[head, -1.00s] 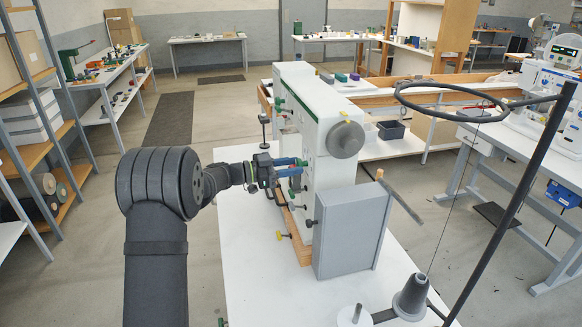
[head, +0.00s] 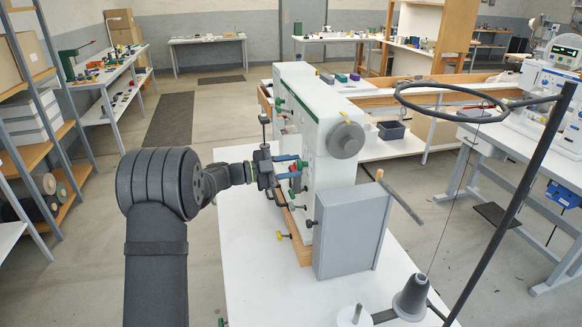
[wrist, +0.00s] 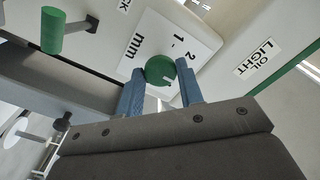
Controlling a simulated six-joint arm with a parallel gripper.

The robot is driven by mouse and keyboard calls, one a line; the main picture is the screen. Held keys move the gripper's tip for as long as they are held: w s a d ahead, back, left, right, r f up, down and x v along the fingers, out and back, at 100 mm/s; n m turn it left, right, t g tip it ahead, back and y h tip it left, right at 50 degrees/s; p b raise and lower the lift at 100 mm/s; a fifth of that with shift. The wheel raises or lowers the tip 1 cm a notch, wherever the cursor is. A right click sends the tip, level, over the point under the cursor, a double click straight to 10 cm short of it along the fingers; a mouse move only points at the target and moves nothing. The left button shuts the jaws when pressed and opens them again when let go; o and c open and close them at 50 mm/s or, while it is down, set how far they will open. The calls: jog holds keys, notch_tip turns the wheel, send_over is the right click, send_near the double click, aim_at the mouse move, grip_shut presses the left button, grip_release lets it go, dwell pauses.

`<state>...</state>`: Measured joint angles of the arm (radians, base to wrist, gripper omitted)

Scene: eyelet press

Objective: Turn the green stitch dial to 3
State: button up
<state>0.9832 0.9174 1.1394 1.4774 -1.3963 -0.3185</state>
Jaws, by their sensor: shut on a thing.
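In the head view my gripper (head: 297,168) is at the left face of the white sewing machine (head: 318,110), and the dial there is mostly hidden by the fingers.
A green-capped lever (wrist: 60,30) sticks out at the upper left of the wrist view, near the fingers. Text "OIL LIGHT" is on the right. In the head view, a grey box (head: 345,235) stands at the machine's near end and a black thread stand rises at the right.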

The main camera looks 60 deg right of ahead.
dwell(0.3)
jog(key=o, duration=1)
jog(key=shift+c, duration=0.2)
jog(key=v, duration=1.7)
jog(key=shift+w+a, duration=0.2)
jog(key=shift+r, duration=0.1)
jog(key=x, duration=1.7)
jog(key=shift+s+d, duration=0.2)
